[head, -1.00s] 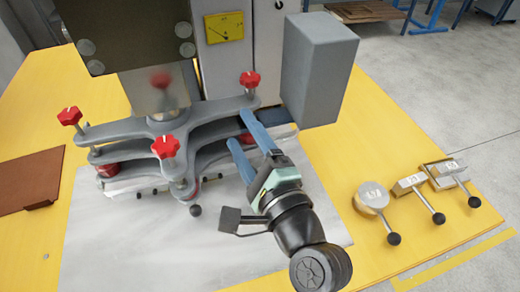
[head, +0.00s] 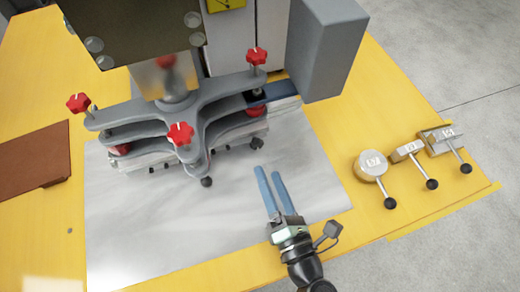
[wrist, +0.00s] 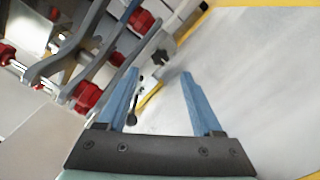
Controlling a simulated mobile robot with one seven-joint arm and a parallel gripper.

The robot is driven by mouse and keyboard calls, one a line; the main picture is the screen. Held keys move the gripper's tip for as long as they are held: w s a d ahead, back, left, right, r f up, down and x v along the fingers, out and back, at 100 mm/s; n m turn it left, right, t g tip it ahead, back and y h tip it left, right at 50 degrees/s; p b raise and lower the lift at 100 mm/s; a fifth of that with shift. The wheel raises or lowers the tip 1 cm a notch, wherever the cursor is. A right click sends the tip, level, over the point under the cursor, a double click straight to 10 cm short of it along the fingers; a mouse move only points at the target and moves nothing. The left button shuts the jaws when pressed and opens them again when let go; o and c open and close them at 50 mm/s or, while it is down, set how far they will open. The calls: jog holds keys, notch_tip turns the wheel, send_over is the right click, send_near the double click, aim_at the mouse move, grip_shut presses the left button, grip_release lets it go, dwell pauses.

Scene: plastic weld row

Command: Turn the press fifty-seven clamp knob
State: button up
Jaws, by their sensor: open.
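The press (head: 185,110) has a grey three-armed clamp frame in stacked layers. Red star knobs stand on its upper arms: left (head: 78,103), front (head: 180,134) and right (head: 256,57). More red knobs sit lower, at the left (head: 120,149) and right (head: 255,111). No readable number shows on any knob. My gripper (head: 267,172) is open and empty, with blue fingers pointing toward the press, in front of and apart from its right side. In the wrist view, my gripper (wrist: 160,73) has nothing between its fingers, and red knobs (wrist: 87,97) show at left.
A grey box-shaped housing (head: 328,50) stands right of the press. Metal pieces with black-balled levers, one round (head: 371,165), lie at the table's right; their labels are unclear. A brown board (head: 35,158) lies at left. The pale sheet (head: 230,235) has free room in front.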

aim_at(257, 147)
jog(key=x, duration=0.7)
grip_shut()
